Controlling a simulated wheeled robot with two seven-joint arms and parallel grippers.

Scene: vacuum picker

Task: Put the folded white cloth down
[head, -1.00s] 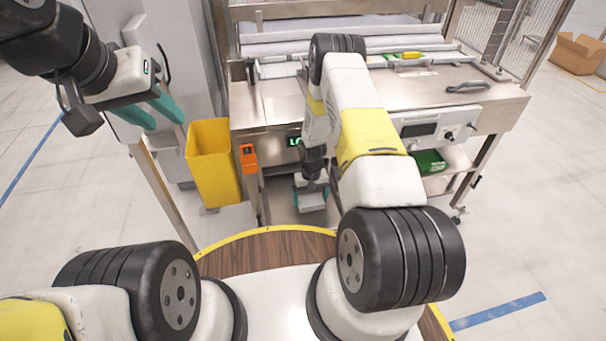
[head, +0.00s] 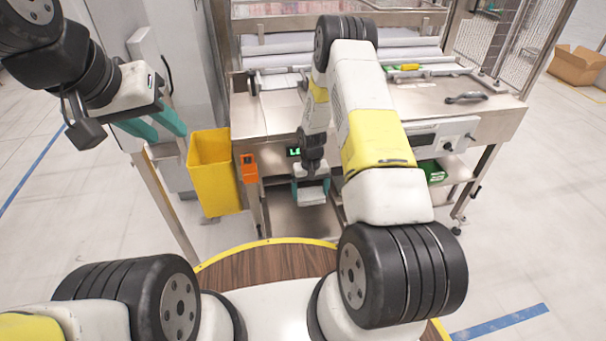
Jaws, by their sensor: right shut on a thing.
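The folded white cloth (head: 312,197) is small in the head view, between the teal fingers of my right gripper (head: 312,192). My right gripper is shut on it and points down, in front of the steel machine and above its low metal shelf (head: 305,222). The gap between the cloth and the shelf is hard to judge. My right arm hides part of the machine. My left gripper (head: 156,124) is at the upper left, with its two teal fingers apart and nothing between them.
The steel machine (head: 270,110) has a worktop, white rollers and a front control panel. A yellow bin (head: 213,175) and an orange box (head: 249,167) are left of my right gripper. A green item (head: 432,172) sits under the panel. A cardboard box (head: 577,66) is far right.

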